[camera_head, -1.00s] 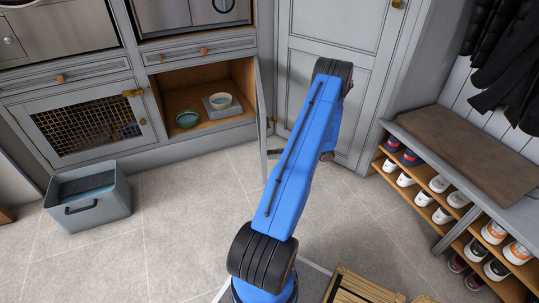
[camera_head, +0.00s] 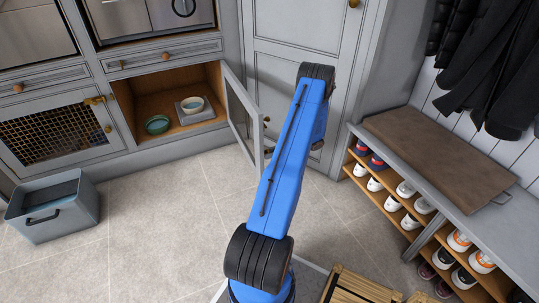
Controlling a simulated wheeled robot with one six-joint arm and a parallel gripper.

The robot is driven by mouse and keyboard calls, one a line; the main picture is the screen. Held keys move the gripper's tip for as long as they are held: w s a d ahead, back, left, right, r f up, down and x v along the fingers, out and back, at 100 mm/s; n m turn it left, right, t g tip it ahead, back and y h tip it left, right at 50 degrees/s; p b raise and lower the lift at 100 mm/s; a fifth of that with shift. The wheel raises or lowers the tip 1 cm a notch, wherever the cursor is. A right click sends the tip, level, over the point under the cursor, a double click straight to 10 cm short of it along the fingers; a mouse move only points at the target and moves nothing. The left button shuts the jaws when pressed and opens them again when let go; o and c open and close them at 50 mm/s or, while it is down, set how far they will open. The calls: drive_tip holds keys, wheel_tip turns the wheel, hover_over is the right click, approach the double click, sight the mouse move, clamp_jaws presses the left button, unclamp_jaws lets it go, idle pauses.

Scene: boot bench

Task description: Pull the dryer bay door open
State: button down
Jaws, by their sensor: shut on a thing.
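The dryer bay door (camera_head: 238,112), a grey framed panel hinged at the right side of a low wooden-lined bay (camera_head: 140,92), stands swung well out into the room. A small brass fitting (camera_head: 266,119) shows near its free edge. My blue arm reaches over to this edge and hides part of it. Only a dark piece of my gripper (camera_head: 268,150) shows beside the arm, at the door's free edge. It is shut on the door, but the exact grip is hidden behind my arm.
A green bowl (camera_head: 158,124) and a pale bowl on a grey block (camera_head: 192,104) are inside the bay. A grey bin (camera_head: 55,222) stands on the floor at left. A shoe bench (camera_head: 440,160) lines the right. Slatted wood (camera_head: 355,288) is at the front. Floor between is clear.

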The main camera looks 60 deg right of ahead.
drive_tip(key=c, duration=1.4)
unclamp_jaws()
drive_tip(key=shift+o, duration=0.2)
drive_tip(key=v, duration=1.2)
